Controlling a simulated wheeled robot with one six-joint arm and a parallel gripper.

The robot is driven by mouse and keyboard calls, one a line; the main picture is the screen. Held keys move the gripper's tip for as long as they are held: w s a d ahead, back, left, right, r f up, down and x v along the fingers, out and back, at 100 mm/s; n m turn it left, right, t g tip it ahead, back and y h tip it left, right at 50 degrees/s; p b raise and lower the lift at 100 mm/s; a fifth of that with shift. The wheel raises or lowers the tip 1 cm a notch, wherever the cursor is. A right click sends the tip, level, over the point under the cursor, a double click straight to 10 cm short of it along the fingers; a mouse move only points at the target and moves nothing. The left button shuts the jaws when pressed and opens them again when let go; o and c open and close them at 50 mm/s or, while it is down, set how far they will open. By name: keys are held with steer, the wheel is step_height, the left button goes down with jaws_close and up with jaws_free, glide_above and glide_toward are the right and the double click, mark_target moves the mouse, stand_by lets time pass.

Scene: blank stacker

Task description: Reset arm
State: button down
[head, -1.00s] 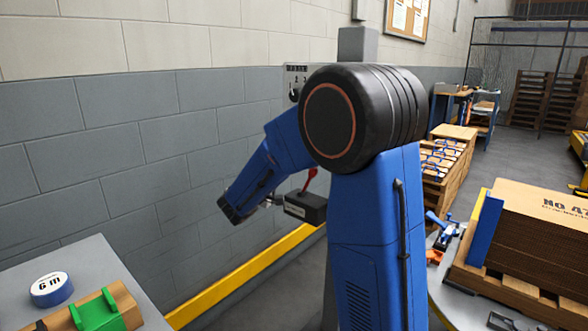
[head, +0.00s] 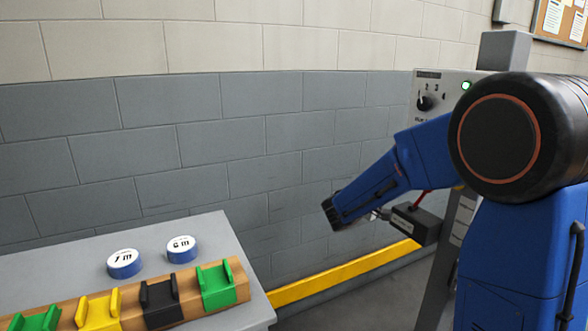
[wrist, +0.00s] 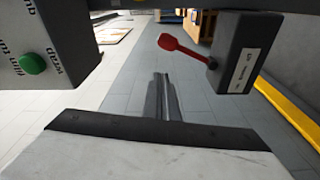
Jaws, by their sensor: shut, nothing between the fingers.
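My blue arm shows on the right of the head view, bent down to the left. My gripper (head: 377,214) is small there, beside the end of the arm, in front of a dark box with a red lever. In the wrist view my gripper (wrist: 162,98) points away at the middle, with its narrow grey fingers together and nothing between them. The dark box (wrist: 236,55) and its red lever (wrist: 180,47) are to the right of the fingers, apart from them.
A control panel (head: 428,92) with a dial and lit green lamp stands behind my arm. A grey table (head: 215,240) at lower left holds two blue-and-white rolls and a wooden rack (head: 135,305) with coloured holders. A yellow rail (head: 345,271) runs along the wall.

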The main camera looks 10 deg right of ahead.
steer(key=s+d+f+m+g+y, duration=0.1)
steer(key=s+f+m+g+y, duration=0.15)
steer(key=s, duration=0.95)
steer(key=s+d+f+m+g+y, duration=0.1)
steer(key=s+d+f+g+y, duration=0.2)
steer(key=s, duration=0.9)
steer(key=s+a+f+y, duration=0.2)
steer(key=s+a+y, duration=0.3)
steer(key=s+a, duration=0.2)
steer(key=s+a+f+t+y, duration=0.1)
steer(key=s+a+f+y, duration=0.1)
steer(key=s+a+y, duration=0.3)
steer(key=s+a, duration=0.3)
steer(key=a, duration=0.2)
steer(key=shift+s+a+f, duration=0.2)
steer(key=shift+s+f, duration=0.1)
steer(key=shift+f, duration=0.1)
